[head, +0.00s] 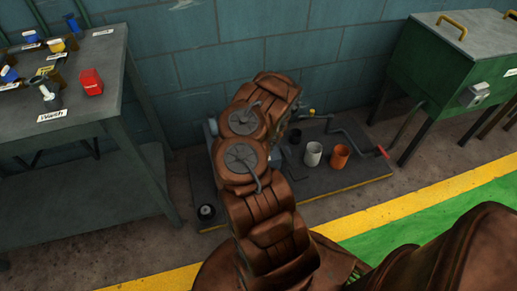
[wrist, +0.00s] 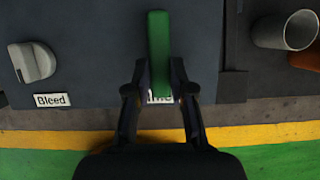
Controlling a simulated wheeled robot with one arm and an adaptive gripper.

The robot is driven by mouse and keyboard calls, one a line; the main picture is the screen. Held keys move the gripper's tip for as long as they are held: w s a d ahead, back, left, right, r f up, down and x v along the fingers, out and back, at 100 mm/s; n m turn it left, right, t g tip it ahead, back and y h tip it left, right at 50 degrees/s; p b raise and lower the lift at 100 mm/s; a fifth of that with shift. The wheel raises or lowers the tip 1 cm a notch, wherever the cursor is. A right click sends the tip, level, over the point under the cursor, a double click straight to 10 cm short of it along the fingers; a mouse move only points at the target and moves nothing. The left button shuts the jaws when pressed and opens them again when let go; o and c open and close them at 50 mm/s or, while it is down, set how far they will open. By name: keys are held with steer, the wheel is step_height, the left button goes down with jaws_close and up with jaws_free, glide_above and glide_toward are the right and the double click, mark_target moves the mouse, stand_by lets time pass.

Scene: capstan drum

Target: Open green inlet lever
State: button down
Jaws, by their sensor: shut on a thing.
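The green inlet lever (wrist: 158,50) is in the wrist view, a long green handle running up and down the picture at the middle. My gripper (wrist: 160,88) has its two black fingers on either side of the lever's lower part and is shut on it. Behind the fingers, a white label is mostly covered by the lever. In the head view my brown arm reaches down over the low platform and hides the lever and the gripper.
In the wrist view a grey knob (wrist: 32,62) sits left above a "Bleed" label (wrist: 52,100). A white cup (head: 313,154) and an orange cup (head: 340,156) stand on the dark platform (head: 335,182). A workbench (head: 75,90) is left, a green cabinet (head: 425,75) right.

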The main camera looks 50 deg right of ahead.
steer(key=shift+w+r, duration=0.2)
steer(key=shift+w, duration=0.1)
steer(key=c, duration=1.4)
jaws_free()
steer(key=o, duration=0.4)
steer(key=shift+s+f, duration=0.1)
steer(key=shift+s, duration=0.1)
steer(key=v, duration=1.2)
steer(key=shift+s, duration=0.1)
